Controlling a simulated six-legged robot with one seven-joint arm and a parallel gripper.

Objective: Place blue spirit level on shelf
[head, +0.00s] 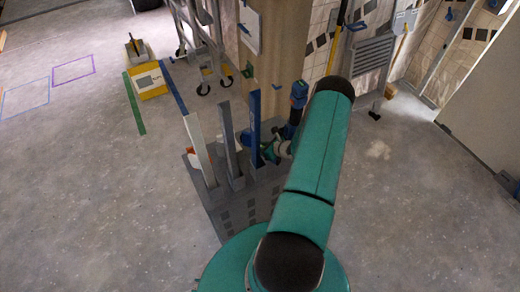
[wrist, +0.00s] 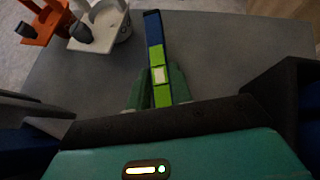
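The blue spirit level (head: 255,125) stands upright in a grey slotted rack (head: 262,190), beside two grey upright bars. In the wrist view the level (wrist: 153,28) is a narrow bar seen nearly end-on, with blue and green parts and a pale window. My gripper (wrist: 159,82) has a green finger close against each side of it and looks shut on it. In the head view my gripper (head: 272,150) is at the level's right side, low down; its fingertips are partly hidden there. I cannot clearly make out a shelf.
The grey bars (head: 197,148) (head: 228,138) stand close left of the level. A wheeled metal frame (head: 205,55) and a wooden column (head: 275,50) stand behind.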

